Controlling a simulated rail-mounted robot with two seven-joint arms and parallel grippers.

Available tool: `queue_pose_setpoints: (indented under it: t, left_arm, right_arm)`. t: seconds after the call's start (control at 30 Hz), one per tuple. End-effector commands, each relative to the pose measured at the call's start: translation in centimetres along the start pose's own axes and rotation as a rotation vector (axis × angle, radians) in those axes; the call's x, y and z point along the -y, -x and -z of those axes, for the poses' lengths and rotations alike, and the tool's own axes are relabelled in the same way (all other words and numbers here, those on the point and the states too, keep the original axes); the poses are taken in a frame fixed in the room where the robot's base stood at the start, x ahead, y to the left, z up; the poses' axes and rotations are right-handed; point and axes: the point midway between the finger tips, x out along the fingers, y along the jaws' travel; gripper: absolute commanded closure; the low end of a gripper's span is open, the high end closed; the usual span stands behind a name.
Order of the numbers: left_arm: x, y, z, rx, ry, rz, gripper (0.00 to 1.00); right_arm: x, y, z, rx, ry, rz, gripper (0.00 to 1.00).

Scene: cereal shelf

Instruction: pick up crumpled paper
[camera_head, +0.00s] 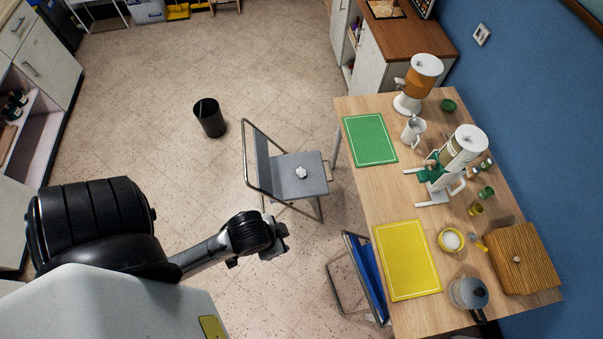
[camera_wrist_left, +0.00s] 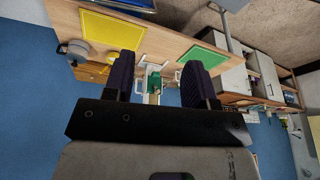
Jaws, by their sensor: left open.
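A small white crumpled paper (camera_head: 301,172) lies on the grey seat of a folding chair (camera_head: 285,184). My left gripper (camera_head: 282,240) is in front of that chair, below it in the head view, apart from the paper. In the left wrist view its two dark finger pads (camera_wrist_left: 160,82) stand apart, with nothing held between them. Beyond them the table shows; I cannot make out the paper in that view. My right gripper is in neither view.
A black bin (camera_head: 209,118) stands on open floor behind the chair. A blue chair (camera_head: 368,275) is at the table (camera_head: 370,200). The table bears a green mat (camera_head: 370,139), a yellow mat (camera_head: 407,259), cereal dispensers (camera_head: 421,80) and a wooden box (camera_head: 520,258).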

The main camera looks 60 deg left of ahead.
Motion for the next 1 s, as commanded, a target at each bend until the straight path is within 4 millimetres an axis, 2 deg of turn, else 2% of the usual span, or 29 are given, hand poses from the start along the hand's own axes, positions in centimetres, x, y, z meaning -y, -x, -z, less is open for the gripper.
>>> queue_pose_setpoints:
  t: [0.07,0.5,1.0]
  left_arm:
    - [-0.06,0.0,0.01,0.0,0.002,-0.002,0.41]
    - [-0.36,0.0,0.08,-0.002,0.012,-0.009,0.0]
    - [-0.14,-0.01,0.02,0.0,0.004,-0.004,0.0]
  right_arm:
    - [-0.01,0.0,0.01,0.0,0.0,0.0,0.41]
    - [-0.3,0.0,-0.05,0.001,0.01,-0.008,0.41]
    - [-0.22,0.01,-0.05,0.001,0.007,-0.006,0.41]
